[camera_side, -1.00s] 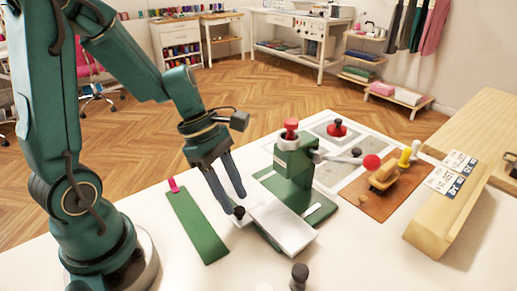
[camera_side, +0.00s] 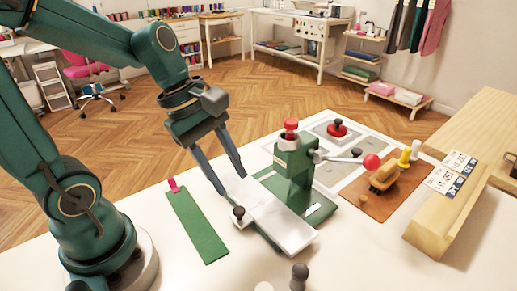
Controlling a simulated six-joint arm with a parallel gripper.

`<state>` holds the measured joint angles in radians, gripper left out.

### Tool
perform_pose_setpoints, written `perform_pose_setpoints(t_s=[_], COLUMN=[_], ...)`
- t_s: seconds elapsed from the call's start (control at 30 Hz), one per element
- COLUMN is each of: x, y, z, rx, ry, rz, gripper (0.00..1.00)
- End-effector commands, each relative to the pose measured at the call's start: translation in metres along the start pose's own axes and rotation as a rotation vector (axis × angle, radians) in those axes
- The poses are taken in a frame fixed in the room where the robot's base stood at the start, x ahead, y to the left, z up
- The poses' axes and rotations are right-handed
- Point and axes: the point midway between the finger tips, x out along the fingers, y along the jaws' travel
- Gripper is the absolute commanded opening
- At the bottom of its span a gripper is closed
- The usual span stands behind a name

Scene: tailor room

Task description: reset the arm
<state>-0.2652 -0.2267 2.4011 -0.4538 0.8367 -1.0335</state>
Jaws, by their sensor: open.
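My gripper (camera_side: 230,184) is open, with its two dark fingers spread and pointing down. Nothing shows between the fingers. It is above the left end of a pale metal plate (camera_side: 275,217), near a small dark knob (camera_side: 239,213). I cannot tell how far above the plate the fingertips are. The plate belongs to or lies against a green press (camera_side: 294,170) with a red top knob and a red-ended lever (camera_side: 371,162).
A green strip (camera_side: 197,228) with a pink tab lies left of the plate. A dark-topped peg (camera_side: 299,276) stands in front. A brown mat (camera_side: 382,190) with small tools and a wooden block (camera_side: 450,205) are on the right. The white table's front left is clear.

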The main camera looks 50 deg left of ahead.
Motion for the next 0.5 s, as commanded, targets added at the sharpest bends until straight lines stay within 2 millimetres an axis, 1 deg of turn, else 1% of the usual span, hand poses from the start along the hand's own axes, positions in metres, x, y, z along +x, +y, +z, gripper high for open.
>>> perform_pose_setpoints(t_s=[0.03,0.13,0.17,0.2,0.3,0.4,0.5], x=[-0.009,-0.023,-0.027,-0.032,-0.042,-0.046,-0.045], y=[-0.005,-0.016,-0.020,-0.024,-0.035,-0.041,-0.044], z=[0.009,0.017,0.019,0.020,0.017,0.009,0.000], rx=[0.166,0.510,0.619,0.768,1.130,1.388,1.538], ry=[0.029,0.101,0.126,0.164,0.270,0.352,0.388], rz=[0.035,0.078,0.088,0.099,0.103,0.065,0.005], gripper=[0.43,0.43,0.43,0.43,0.43,0.43,0.43])
